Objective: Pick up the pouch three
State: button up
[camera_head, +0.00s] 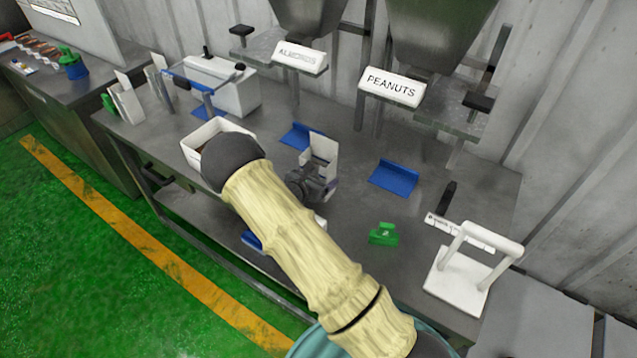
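A white, upright pouch (323,148) stands on the grey metal table by a blue holder, just beyond my gripper. My gripper (316,182) is dark and low over the table at the pouch's near side. It overlaps the pouch's lower part in this view. My arm hides part of this area, and I cannot tell whether the fingers touch the pouch or how far apart they are. Two more white pouches stand at the table's left end, one nearer (126,102) and one farther (157,82). I can read no number on any pouch.
Blue holders (394,178) sit on the table (345,220). A green numbered block (384,235) and a white stand (465,277) are at the right. A white open bin (199,134) is left of my gripper. Hoppers labelled ALMONDS (300,57) and PEANUTS (392,86) overhang the back.

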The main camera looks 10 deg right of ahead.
aim_at(323, 150)
jog(key=shift+r, duration=0.15)
notch_tip(323, 150, up, 10)
jog(key=shift+f+b, duration=0.1)
jog(key=shift+b, duration=0.75)
